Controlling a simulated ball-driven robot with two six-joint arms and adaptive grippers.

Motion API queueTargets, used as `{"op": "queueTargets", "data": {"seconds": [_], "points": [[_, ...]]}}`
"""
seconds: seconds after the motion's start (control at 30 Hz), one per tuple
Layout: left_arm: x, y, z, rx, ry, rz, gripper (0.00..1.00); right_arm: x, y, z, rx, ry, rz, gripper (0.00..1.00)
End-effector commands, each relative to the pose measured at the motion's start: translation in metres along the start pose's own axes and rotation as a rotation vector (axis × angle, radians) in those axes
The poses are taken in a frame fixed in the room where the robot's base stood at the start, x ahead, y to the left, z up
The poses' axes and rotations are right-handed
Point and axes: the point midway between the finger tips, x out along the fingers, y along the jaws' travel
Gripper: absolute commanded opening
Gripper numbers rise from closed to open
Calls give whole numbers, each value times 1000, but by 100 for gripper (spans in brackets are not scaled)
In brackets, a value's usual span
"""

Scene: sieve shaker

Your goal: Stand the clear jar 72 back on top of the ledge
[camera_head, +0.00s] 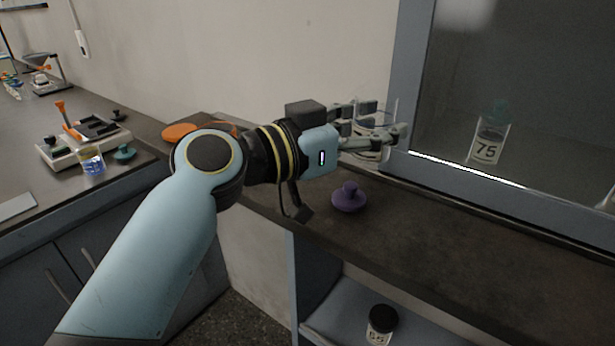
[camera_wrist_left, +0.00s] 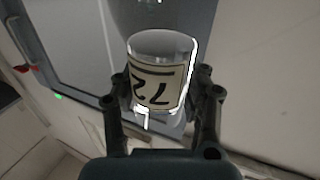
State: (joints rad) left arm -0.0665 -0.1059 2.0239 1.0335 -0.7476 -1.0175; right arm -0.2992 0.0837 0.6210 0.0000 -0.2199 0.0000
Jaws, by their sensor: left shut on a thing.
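The clear jar 72 (camera_wrist_left: 158,82) is between the fingers of my left gripper (camera_head: 386,120). In the left wrist view its label reads upside down. In the head view the jar (camera_head: 372,154) is mostly hidden behind the fingers, and the glass outline shows around them. The left gripper is shut on the jar, over the far side of the dark worktop (camera_head: 460,225), close to the wall and the grey frame. I cannot tell whether the jar touches the surface below. Which surface is the ledge is not clear from the views. My right gripper is not in view.
A purple knobbed stopper (camera_head: 349,198) sits on the worktop below my wrist. A clear jar 75 (camera_head: 487,146) stands at the glass panel on the right. A black-lidded jar (camera_head: 381,322) is on the lower shelf. The worktop front right is clear.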

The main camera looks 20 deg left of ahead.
Motion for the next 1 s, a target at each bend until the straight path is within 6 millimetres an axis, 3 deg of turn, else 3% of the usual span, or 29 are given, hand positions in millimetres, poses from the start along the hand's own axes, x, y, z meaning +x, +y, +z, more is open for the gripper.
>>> {"op": "queueTargets", "data": {"seconds": [0.2, 0.47, 0.67, 0.9, 1.0], "points": [[-22, -47, 40, 8, -9, 0, 7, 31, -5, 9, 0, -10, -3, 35], [-43, -92, 66, 5, -4, -1, 7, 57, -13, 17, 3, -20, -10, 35], [-46, -99, 74, -1, -1, -1, 7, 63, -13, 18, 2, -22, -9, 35], [-46, -98, 108, -2, -2, -1, 7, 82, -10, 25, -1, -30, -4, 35], [-46, -98, 107, 0, 0, -1, 7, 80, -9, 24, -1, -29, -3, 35]]}}
